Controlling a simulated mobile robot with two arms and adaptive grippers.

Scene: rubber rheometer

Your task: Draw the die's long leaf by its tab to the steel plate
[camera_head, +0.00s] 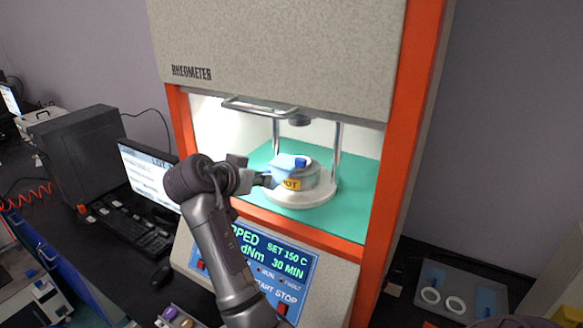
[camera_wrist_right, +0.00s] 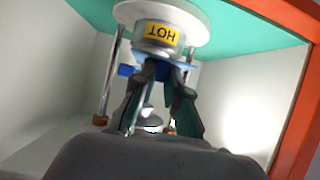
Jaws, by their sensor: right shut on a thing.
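The round metal die (camera_head: 313,178) with a yellow HOT label sits on a white round base (camera_head: 300,199) inside the rheometer chamber. A light blue leaf (camera_head: 285,166) lies at the die and sticks out toward my gripper. In the right wrist view the die (camera_wrist_right: 152,33) is above the fingertips, and the blue leaf (camera_wrist_right: 181,73) lies at them. My right gripper (camera_head: 269,180) is shut on the leaf's edge at the die's front left; the fingers (camera_wrist_right: 165,72) hide the tab. A grey plate (camera_head: 447,274), perhaps the steel plate, lies at the lower right. My left gripper is not in view.
The rheometer's orange frame post (camera_head: 389,165) stands right of the chamber, and a raised door handle (camera_head: 258,107) hangs above my wrist. A monitor (camera_head: 147,172) stands left.

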